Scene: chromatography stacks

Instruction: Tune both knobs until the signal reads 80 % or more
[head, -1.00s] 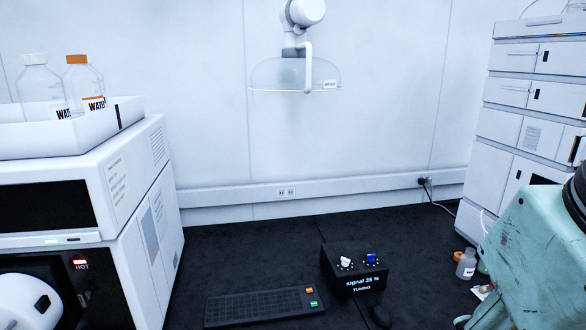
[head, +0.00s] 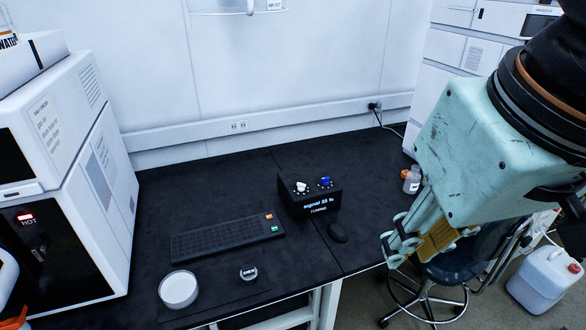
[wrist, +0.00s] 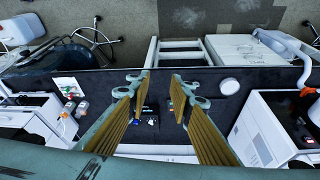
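The black tuning box (head: 311,198) stands on the dark bench in the middle of the head view. Its top carries a white knob (head: 302,186) on the left and a blue knob (head: 325,182) on the right. The front display looks like "signal 35 %", but its digits are blurred now. In the wrist view the box (wrist: 148,116) shows small between the fingers. My gripper (head: 412,250) is to the right of the box in the head view, apart from it. In the wrist view my gripper (wrist: 160,82) has its fingers spread with nothing between them.
A white round dish (head: 179,289) and a small round container (head: 248,273) are near the front edge. Small bottles (head: 411,180) stand at right.

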